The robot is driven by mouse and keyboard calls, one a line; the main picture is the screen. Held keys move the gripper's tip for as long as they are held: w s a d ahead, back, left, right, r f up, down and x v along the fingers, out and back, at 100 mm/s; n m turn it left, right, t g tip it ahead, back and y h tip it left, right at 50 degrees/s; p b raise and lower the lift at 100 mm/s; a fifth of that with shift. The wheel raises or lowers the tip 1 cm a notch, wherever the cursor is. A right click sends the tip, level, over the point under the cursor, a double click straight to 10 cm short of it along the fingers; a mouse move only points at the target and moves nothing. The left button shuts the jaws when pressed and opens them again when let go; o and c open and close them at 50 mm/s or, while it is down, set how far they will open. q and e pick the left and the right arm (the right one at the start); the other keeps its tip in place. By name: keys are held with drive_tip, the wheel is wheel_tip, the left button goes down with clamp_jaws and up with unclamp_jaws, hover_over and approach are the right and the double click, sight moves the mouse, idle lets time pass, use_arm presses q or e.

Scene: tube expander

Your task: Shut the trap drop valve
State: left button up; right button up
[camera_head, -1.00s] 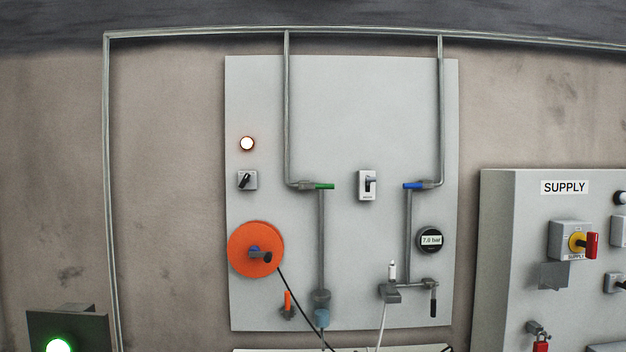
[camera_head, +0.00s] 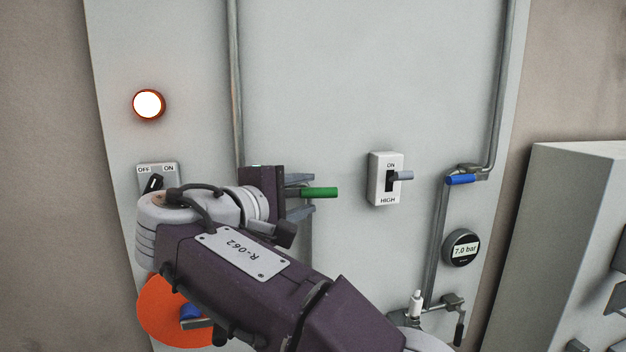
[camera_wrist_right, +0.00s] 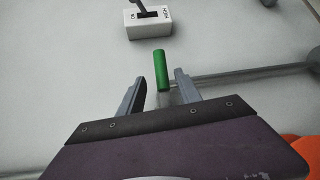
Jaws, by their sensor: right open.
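A green valve lever (camera_head: 320,192) sits on the left pipe of the grey wall panel and points sideways to the right, across the vertical run of pipe below. A blue valve lever (camera_head: 461,180) sits on the right pipe, also sideways. Neither bears a readable name, so I cannot tell which is the trap drop valve. My right gripper (camera_head: 312,194) is open, its fingers above and below the green lever. In the right wrist view the green lever (camera_wrist_right: 161,70) stands between the open fingers, its tip beyond them, with gaps on both sides. My left gripper is out of view.
A white ON/HIGH switch (camera_head: 380,190) is right of the green lever. A gauge (camera_head: 461,247) reads 7.0 bar. A grey cabinet (camera_head: 575,200) stands at right.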

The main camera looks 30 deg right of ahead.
sight(332, 189)
drive_tip(key=shift+s+d+r+p, duration=0.2)
drive_tip(key=shift+s+d, duration=0.1)
drive_tip(key=shift+d, duration=0.2)
drive_tip(key=shift+s+d+r+p, duration=0.15)
drive_tip(key=shift+s+d, duration=0.15)
drive_tip(key=shift+d, duration=0.2)
drive_tip(key=shift+p+x, duration=0.35)
drive_tip(key=shift+x, duration=0.55)
drive_tip(key=x, duration=0.1)
drive_tip(key=p+x, duration=0.1)
drive_tip(key=x, duration=0.3)
drive_tip(key=shift+w+a+f, duration=0.1)
drive_tip(key=shift+w+f, duration=0.05)
drive_tip(key=shift+f, duration=0.15)
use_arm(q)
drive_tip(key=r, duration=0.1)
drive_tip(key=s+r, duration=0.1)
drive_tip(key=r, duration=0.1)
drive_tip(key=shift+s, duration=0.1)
use_arm(e)
drive_tip(key=shift+w, duration=0.2)
clamp_jaws()
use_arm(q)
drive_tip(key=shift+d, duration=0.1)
